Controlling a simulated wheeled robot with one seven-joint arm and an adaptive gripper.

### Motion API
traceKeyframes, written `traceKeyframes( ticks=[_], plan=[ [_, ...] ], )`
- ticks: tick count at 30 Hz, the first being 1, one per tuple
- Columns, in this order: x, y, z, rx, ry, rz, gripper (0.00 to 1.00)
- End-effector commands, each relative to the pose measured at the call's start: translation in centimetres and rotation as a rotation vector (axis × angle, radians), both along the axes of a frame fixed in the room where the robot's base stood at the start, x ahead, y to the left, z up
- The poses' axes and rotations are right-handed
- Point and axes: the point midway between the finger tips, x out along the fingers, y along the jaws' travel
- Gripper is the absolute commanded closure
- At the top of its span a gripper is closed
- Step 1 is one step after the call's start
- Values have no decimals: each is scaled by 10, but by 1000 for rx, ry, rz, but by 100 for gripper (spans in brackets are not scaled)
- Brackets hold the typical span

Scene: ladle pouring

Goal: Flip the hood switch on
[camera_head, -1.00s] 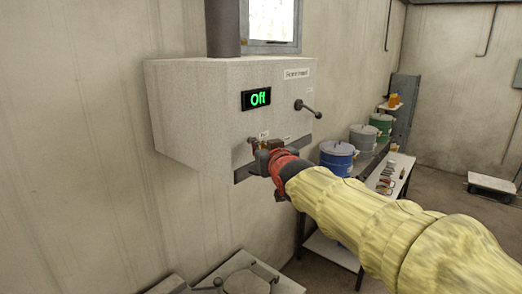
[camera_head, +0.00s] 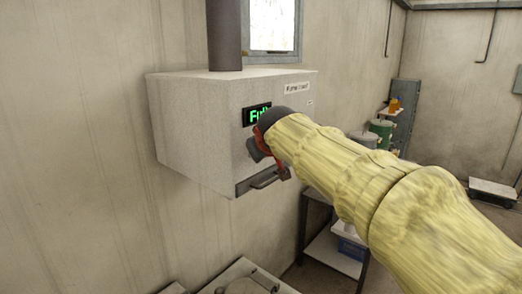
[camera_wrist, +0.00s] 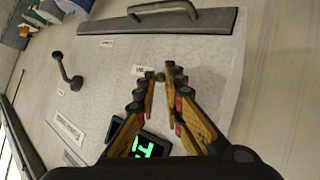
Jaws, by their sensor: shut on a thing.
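The fume hood (camera_head: 190,120) is a pale box on the wall, and its front fills much of the wrist view (camera_wrist: 205,55). Its green-lit display (camera_head: 256,114) is partly covered by my arm and seems to read "Full". In the wrist view the display (camera_wrist: 142,147) is partly hidden behind my fingers. My gripper (camera_wrist: 161,92) is at the hood front, its fingers shut on the small hood switch (camera_wrist: 160,76) below a small label. In the head view my gripper (camera_head: 258,150) hides the switch.
A dark lever (camera_wrist: 68,72) sticks out of the hood front beside the switch. A bar handle (camera_head: 265,179) runs along the hood's lower edge. Drums (camera_head: 381,130) and a table (camera_head: 335,252) stand to the right. A pipe (camera_head: 224,35) rises from the hood top.

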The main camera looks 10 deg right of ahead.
Motion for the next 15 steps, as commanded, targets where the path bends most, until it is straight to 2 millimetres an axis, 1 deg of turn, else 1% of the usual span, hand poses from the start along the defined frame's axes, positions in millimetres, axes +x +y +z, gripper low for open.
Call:
traceKeyframes(
  ticks=[11,12,15],
  plan=[
    [0,1,0,-1,2,1,100],
    [0,1,0,-1,2,1,88],
    [0,0,0,-1,2,1,83]
  ],
)
